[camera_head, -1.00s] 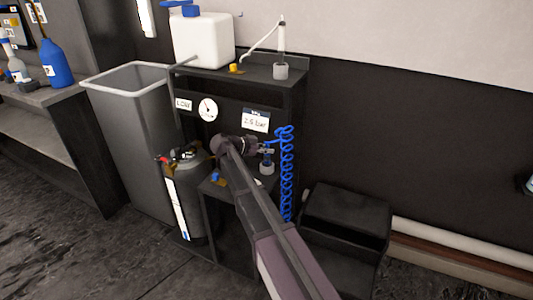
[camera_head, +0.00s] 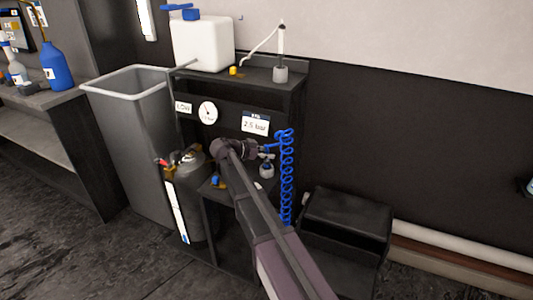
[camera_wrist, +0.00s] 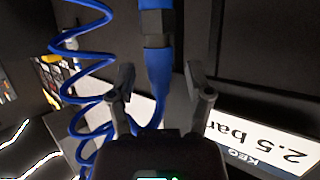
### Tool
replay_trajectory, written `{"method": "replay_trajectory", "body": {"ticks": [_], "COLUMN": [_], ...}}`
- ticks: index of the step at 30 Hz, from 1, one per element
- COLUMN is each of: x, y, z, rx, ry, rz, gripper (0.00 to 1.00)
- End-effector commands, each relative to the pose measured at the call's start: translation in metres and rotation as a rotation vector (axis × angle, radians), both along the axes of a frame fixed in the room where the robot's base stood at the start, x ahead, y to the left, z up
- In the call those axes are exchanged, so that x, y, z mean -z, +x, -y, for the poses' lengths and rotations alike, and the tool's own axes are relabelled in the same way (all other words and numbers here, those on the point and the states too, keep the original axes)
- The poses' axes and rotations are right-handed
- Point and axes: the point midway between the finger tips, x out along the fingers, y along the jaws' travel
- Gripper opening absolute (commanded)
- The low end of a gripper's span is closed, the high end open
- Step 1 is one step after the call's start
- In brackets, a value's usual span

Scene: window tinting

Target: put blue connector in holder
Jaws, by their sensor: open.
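The blue connector (camera_wrist: 157,68), with a dark collar near the top of the picture, runs between my fingers in the wrist view. My gripper (camera_wrist: 158,75) is open, with one finger on each side of it and a gap visible on both sides. A coiled blue hose (camera_head: 286,175) hangs beside my gripper in the head view; it also shows in the wrist view (camera_wrist: 75,75). A small grey cup-shaped holder (camera_head: 267,171) stands on the lower shelf just below my gripper. I cannot tell whether the connector is seated in it.
The black stand carries a gauge (camera_head: 208,112), a "2.5 bar" label (camera_head: 256,124) and a white tank (camera_head: 203,42). A pressure bottle (camera_head: 190,195) and a grey bin (camera_head: 130,140) stand left; a black box (camera_head: 345,220) stands right.

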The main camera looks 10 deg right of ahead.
Motion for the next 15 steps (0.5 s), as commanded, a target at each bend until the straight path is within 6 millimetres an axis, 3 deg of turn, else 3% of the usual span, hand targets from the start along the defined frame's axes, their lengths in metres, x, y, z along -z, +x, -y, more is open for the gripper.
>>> {"method": "replay_trajectory", "body": {"ticks": [6,15], "x": [-0.005,-0.020], "y": [0.000,-0.010], "z": [-0.001,-0.034], "rx": [0.000,-0.003], "ry": [0.000,0.000], "rz": [0.000,-0.001], "gripper": [0.66,0.66]}}
